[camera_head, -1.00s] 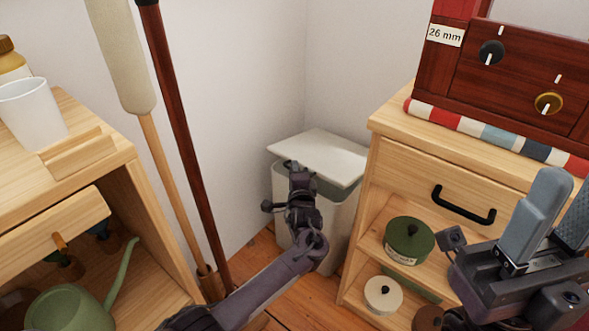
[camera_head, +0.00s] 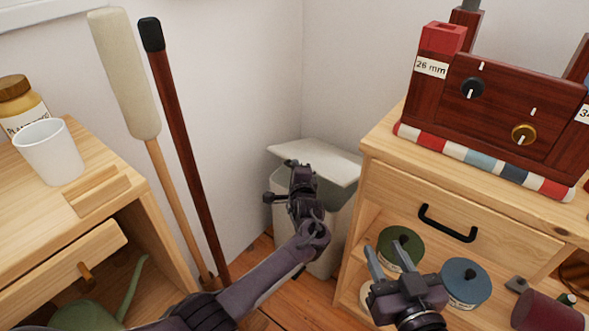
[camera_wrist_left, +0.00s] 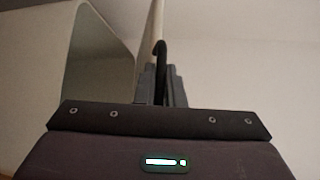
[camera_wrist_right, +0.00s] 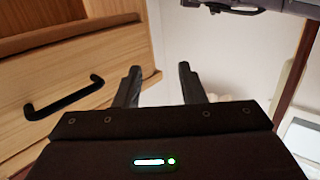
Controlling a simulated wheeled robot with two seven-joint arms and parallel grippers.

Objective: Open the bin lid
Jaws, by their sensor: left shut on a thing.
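The bin (camera_head: 338,225) is pale and stands on the floor in the corner, beside the right-hand cabinet. Its white lid (camera_head: 325,158) is raised at an angle, with a dark gap between lid and rim. My left gripper (camera_head: 297,168) is at the lid's front edge, shut on a dark curved handle, which shows between its fingers in the left wrist view (camera_wrist_left: 161,52). That view also shows the bin's opening to the left. My right gripper (camera_head: 386,248) is open and empty in front of the right cabinet's shelves; its parted fingers show in the right wrist view (camera_wrist_right: 158,72).
The right cabinet (camera_head: 400,192) has a black-handled drawer and round tins below, close to my right gripper. A left cabinet (camera_head: 95,205) holds a cup (camera_head: 50,152). Two long poles (camera_head: 185,150) lean on the wall, near my left arm.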

